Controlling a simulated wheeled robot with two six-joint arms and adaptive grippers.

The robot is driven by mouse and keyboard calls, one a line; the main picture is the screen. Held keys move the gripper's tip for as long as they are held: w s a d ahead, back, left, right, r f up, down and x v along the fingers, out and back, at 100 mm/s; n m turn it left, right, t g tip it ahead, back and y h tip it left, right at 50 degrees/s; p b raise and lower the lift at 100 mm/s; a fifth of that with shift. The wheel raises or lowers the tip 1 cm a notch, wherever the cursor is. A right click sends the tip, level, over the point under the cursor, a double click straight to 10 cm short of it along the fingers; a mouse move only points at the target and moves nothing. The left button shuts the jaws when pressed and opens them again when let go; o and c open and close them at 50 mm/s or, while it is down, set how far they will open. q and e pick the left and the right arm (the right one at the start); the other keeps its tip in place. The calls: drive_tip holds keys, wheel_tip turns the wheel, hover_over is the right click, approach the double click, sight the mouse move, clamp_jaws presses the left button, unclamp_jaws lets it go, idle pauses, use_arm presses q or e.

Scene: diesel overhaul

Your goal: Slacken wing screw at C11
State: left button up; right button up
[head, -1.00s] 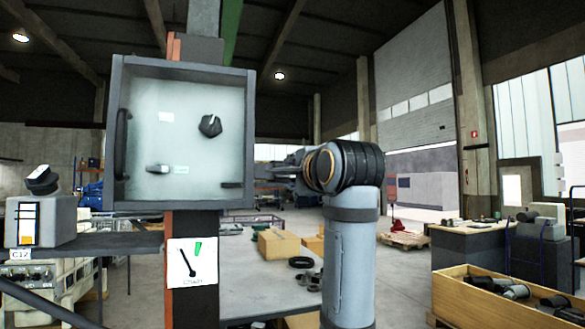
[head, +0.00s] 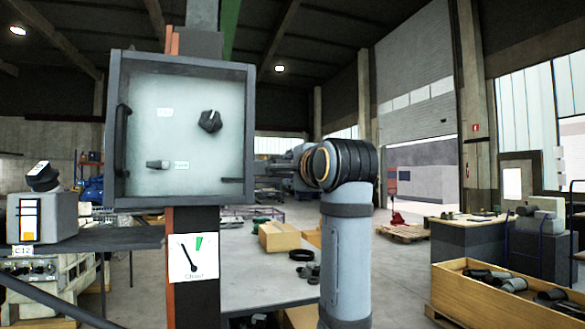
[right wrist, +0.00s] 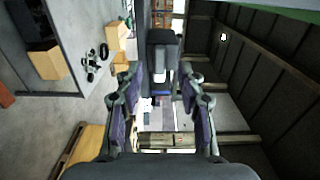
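A grey box with a pale front panel (head: 180,90) stands upright at left centre in the head view. It carries a dark faceted knob (head: 209,121) and a small dark lever-like part (head: 157,164), each near a small label too blurred to read. I cannot tell which part, if either, is the wing screw at C11. My right gripper (head: 290,168) is just right of the box, partly hidden behind my wrist. In the right wrist view its fingers (right wrist: 161,106) are spread apart with nothing held between them. A dark block (right wrist: 163,48) lies beyond the fingertips. My left gripper is out of view.
A gauge card (head: 193,258) hangs on the post below the box. A grey unit (head: 42,218) stands on a shelf marked C12 at the left. A table (head: 262,280) with cartons is behind. A wooden crate (head: 480,295) of dark parts stands at the lower right.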

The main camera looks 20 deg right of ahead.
drive_tip(key=shift+w+p, duration=0.75)
drive_tip(key=shift+w, duration=0.75)
clamp_jaws()
drive_tip(key=n, duration=0.4)
drive_tip(key=shift+s+n, duration=0.1)
drive_tip(key=shift+n, duration=0.3)
drive_tip(key=n, duration=0.4)
drive_tip(key=shift+r+n+b, duration=0.1)
drive_tip(key=shift+n+b, duration=0.3)
